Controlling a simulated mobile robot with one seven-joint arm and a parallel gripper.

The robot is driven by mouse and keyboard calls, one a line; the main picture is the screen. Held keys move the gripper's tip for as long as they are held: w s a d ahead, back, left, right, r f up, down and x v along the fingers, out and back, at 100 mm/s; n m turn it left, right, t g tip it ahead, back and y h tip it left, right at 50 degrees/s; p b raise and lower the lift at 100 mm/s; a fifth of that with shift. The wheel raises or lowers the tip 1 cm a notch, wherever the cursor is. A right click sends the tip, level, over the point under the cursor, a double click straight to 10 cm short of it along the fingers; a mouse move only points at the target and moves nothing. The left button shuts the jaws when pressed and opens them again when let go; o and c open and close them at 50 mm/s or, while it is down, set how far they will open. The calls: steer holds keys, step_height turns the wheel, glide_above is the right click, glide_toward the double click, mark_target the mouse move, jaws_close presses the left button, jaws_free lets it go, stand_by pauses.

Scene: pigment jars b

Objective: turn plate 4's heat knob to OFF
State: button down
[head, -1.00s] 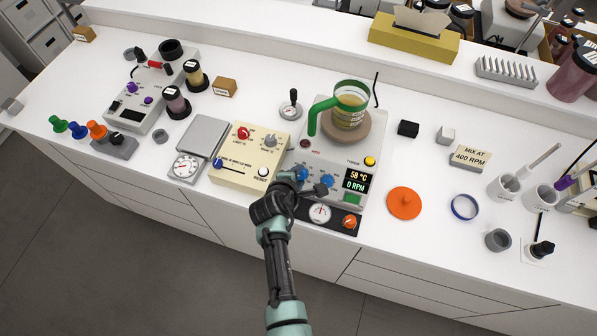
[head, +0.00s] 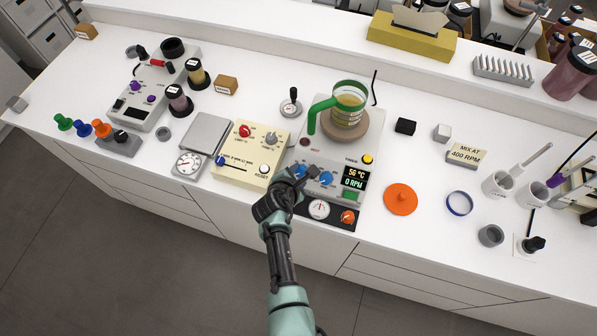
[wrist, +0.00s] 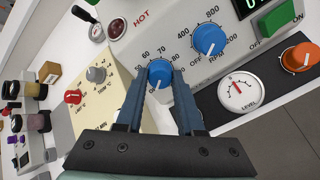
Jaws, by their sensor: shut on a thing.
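The hot plate stirrer (head: 352,198) stands at the bench's front edge. Its display reads 56 °C and 0 RPM. Its left blue knob, the heat knob (wrist: 160,70), has a scale with 50, 60, 70 and 80 around it. A white mark on the knob appears to point down-left in the wrist view, near the OFF lettering. My gripper (wrist: 160,82) is shut on this knob, one finger on each side. In the head view my gripper (head: 304,177) partly covers the knob. The right blue speed knob (wrist: 209,39) is beside it, untouched.
A green-handled beaker (head: 348,103) stands on the round top plate. A cream control box (head: 251,155) is close on the left. A black panel with a level dial (wrist: 239,93) and orange knob (wrist: 300,57) lies in front.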

steer(key=c, duration=0.5)
jaws_free()
steer(key=shift+s+r, duration=0.1)
steer(key=p+v, duration=0.1)
steer(key=v, duration=1.1)
steer(key=shift+s+a+r, duration=0.15)
steer(key=shift+s+r, duration=0.1)
steer(key=shift+w, duration=0.1)
